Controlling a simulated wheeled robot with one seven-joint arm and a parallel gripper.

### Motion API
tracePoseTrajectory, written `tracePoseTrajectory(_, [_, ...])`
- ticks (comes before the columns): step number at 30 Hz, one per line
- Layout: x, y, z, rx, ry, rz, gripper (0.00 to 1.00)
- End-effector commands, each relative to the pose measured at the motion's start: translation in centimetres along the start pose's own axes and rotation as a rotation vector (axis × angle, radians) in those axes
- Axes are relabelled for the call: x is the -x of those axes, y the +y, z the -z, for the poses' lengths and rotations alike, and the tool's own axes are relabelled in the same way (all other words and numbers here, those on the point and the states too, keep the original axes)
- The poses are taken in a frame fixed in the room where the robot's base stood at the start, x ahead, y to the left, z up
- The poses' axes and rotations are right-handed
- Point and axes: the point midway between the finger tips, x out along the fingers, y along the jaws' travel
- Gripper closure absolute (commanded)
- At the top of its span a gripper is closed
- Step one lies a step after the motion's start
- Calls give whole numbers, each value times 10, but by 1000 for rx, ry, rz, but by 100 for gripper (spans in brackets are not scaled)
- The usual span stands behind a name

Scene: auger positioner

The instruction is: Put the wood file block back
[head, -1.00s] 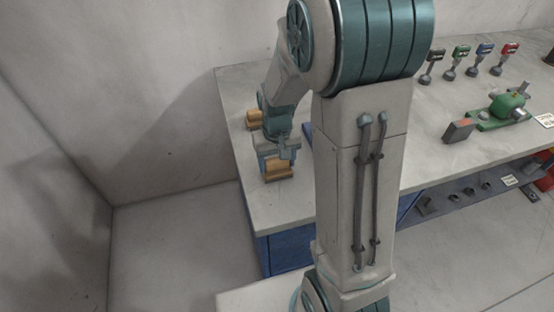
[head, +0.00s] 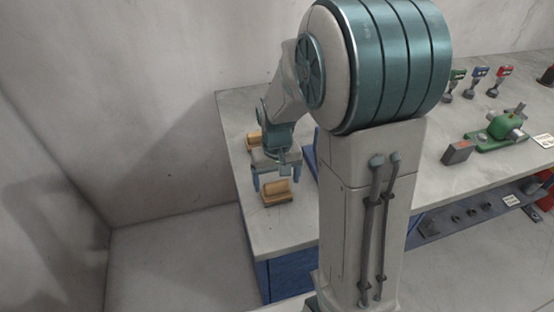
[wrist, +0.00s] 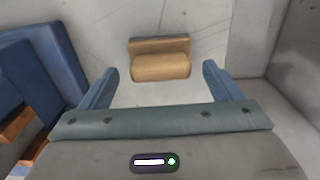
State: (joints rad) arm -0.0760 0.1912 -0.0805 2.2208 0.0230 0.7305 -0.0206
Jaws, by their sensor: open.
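The wood file block (head: 277,191) is a light wooden piece with a rounded bar on a flat base. It lies on the grey bench top near its left end. In the wrist view the block (wrist: 160,62) lies ahead of the fingertips, roughly centred between them. My gripper (head: 276,178) is open and empty, its two blue fingers just behind and above the block in the head view. The wrist view shows my gripper (wrist: 160,82) with a clear gap between its fingers and the block.
A similar wooden piece (head: 252,140) stands behind my gripper. A blue structure (wrist: 48,65) with wooden parts is at the wrist view's left. A green device (head: 503,128), a dark reddish block (head: 458,152) and several coloured-top tools are at the right. Walls stand at the left and back.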

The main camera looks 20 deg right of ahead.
Motion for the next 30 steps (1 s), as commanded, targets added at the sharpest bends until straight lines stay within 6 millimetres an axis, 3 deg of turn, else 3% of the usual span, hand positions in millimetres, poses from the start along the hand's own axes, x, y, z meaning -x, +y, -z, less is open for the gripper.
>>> tracePoseTrajectory(9, [70,0,0,1,5,0,15])
tracePoseTrajectory(18, [98,0,-5,0,9,1,15])
tracePoseTrajectory(23, [112,1,-33,0,62,7,15])
tracePoseTrajectory(30, [124,0,-98,5,181,10,15])
